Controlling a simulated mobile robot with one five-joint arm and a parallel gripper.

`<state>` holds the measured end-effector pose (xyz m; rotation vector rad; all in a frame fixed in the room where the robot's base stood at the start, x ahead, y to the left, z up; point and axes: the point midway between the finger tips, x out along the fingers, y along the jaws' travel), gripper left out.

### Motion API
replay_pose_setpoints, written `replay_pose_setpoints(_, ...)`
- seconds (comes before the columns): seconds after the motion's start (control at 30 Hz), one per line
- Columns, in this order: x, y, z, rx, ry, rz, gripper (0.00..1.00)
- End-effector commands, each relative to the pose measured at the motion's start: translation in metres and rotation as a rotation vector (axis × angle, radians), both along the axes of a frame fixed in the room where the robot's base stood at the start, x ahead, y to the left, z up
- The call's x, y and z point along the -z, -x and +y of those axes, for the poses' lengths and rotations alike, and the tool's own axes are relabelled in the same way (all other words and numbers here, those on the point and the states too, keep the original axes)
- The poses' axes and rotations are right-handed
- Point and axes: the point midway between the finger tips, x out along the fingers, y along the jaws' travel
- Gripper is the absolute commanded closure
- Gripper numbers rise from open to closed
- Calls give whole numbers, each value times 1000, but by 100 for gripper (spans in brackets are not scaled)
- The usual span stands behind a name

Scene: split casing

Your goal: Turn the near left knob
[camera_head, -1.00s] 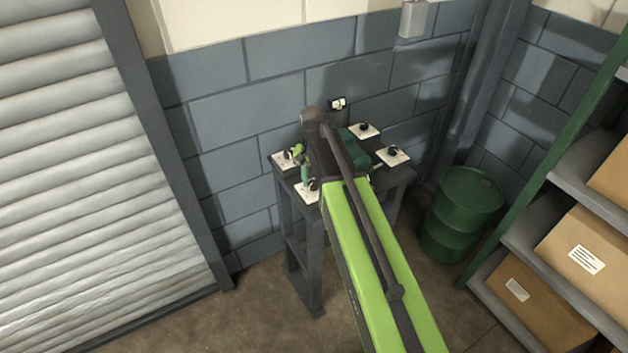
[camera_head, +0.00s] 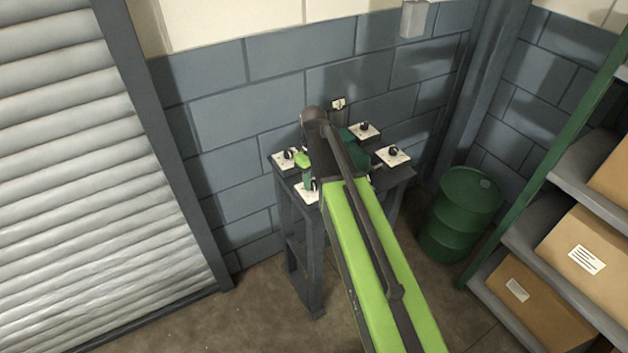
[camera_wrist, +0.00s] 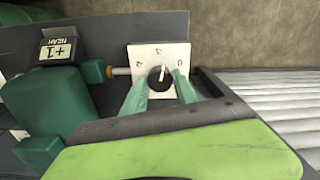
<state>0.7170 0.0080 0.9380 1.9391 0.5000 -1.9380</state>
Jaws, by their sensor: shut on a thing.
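The near left knob (camera_wrist: 155,80) is a round black knob with a pale pointer line, on a white square dial plate marked with digits (camera_wrist: 177,53). In the wrist view my gripper (camera_wrist: 161,77) has its two green fingers on either side of the knob, shut on it. The pointer leans toward the upper right of the plate, near the "0" side. In the head view the near left plate (camera_head: 303,195) shows at the bench's front left corner. My gripper (camera_head: 309,187) is down at it, and its finger hides the knob there.
Other white plates with black knobs are at the far left (camera_head: 280,163), far right (camera_head: 372,136) and near right (camera_head: 399,159) of the bench. A green casing (camera_wrist: 55,105) stands beside the near left plate, with a "+1 NEAR" sign (camera_wrist: 58,52). A green drum (camera_head: 460,215) stands right.

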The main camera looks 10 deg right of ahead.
Motion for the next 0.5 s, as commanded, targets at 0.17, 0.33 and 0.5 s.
replay_pose_setpoints(0.17,0,0,0,-166,0,-1,100)
replay_pose_setpoints(0.33,0,0,0,-327,1,-1,100)
replay_pose_setpoints(0.5,0,0,-1,-488,1,-1,100)
